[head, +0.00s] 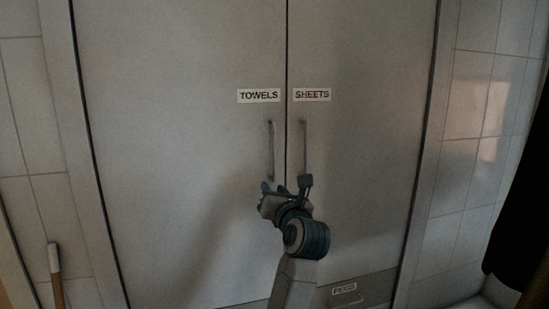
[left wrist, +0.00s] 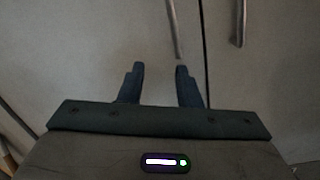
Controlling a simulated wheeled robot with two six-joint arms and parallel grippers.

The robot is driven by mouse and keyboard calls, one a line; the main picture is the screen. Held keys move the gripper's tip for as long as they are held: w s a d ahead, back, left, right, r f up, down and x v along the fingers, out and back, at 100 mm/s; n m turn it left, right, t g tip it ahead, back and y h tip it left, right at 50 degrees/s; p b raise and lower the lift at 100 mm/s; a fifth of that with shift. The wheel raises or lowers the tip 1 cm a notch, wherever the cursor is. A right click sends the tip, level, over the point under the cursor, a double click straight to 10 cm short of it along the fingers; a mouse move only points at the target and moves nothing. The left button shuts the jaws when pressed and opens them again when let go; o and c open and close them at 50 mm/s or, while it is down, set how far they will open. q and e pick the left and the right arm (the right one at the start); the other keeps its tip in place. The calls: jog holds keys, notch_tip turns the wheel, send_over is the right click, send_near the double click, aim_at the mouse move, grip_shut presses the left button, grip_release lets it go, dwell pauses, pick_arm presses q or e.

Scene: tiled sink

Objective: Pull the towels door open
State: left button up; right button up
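The towels door (head: 180,150) is the left door of a grey cabinet and looks closed. Its label "TOWELS" sits at its upper right. Its vertical bar handle (head: 271,150) is near the middle seam; it also shows in the left wrist view (left wrist: 173,30). My left gripper (head: 273,188) is just below the handle's lower end in the head view. In the left wrist view its two fingers (left wrist: 160,70) are apart with nothing between them. The handle's lower end appears just beyond the right finger's tip; I cannot tell the depth between them. My right gripper is not in view.
The sheets door (head: 365,160) adjoins on the right, with its handle (head: 303,147) close to the towels handle. A labelled drawer (head: 365,297) is at lower right. A wooden stick (head: 58,290) stands at lower left. A dark shape (head: 520,220) is at the right edge.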

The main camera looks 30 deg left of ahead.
aim_at(274, 151)
pick_arm(q)
notch_tip(274, 151, up, 8)
jog(key=s+d+n+t+h+p, duration=0.1)
jog(key=s+d+t+h, duration=0.1)
jog(key=d+h, duration=0.15)
jog(key=p+x, duration=0.1)
jog(key=x, duration=0.2)
jog(key=p+x, duration=0.1)
jog(key=x, duration=0.2)
jog(key=p+x, duration=0.2)
jog(key=x, duration=0.1)
jog(key=shift+a, duration=0.6)
jog(key=shift+w+a+f, duration=0.1)
jog(key=shift+w+a, duration=0.05)
jog(key=shift+w, duration=0.15)
jog(key=shift+c, duration=0.4)
grip_shut()
